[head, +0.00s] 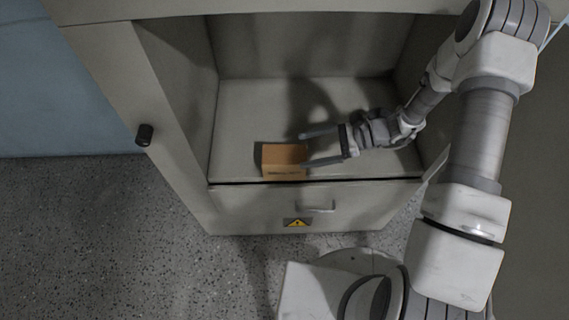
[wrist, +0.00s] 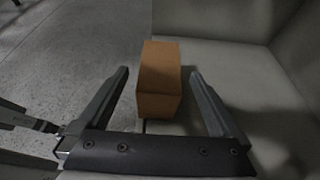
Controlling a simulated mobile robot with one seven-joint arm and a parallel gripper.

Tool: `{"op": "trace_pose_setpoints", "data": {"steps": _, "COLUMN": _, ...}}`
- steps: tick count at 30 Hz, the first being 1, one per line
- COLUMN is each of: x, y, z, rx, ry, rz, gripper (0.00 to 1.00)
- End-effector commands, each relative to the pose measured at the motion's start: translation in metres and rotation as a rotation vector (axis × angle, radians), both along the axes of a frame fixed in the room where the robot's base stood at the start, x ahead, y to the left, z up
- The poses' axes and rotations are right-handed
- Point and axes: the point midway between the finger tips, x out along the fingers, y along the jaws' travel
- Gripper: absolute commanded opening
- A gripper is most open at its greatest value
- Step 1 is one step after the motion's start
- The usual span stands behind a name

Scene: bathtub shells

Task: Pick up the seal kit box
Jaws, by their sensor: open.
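The seal kit box, a small orange-brown cardboard box (head: 284,161), sits on the cabinet shelf near its front edge in the head view. In the wrist view the box (wrist: 159,82) stands just ahead of my gripper, its near end close to the space between the fingertips. My gripper (head: 303,148) is open and empty, reaching in from the right, with its fingers pointing left toward the box's right side. In the wrist view the fingers of my gripper (wrist: 159,72) lie to the left and right of the box.
The shelf (head: 239,110) is otherwise bare, enclosed by cabinet walls at the sides and back. The speckled floor (head: 100,230) is clear at left.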

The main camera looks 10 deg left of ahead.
Motion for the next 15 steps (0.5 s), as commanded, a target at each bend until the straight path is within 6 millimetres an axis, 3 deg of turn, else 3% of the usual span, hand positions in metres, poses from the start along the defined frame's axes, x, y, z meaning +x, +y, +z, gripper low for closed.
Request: {"op": "trace_pose_setpoints", "data": {"steps": 15, "x": -0.011, "y": 0.051, "z": -0.031, "rx": -0.001, "ry": 0.001, "rz": 0.003, "gripper": 1.0}}
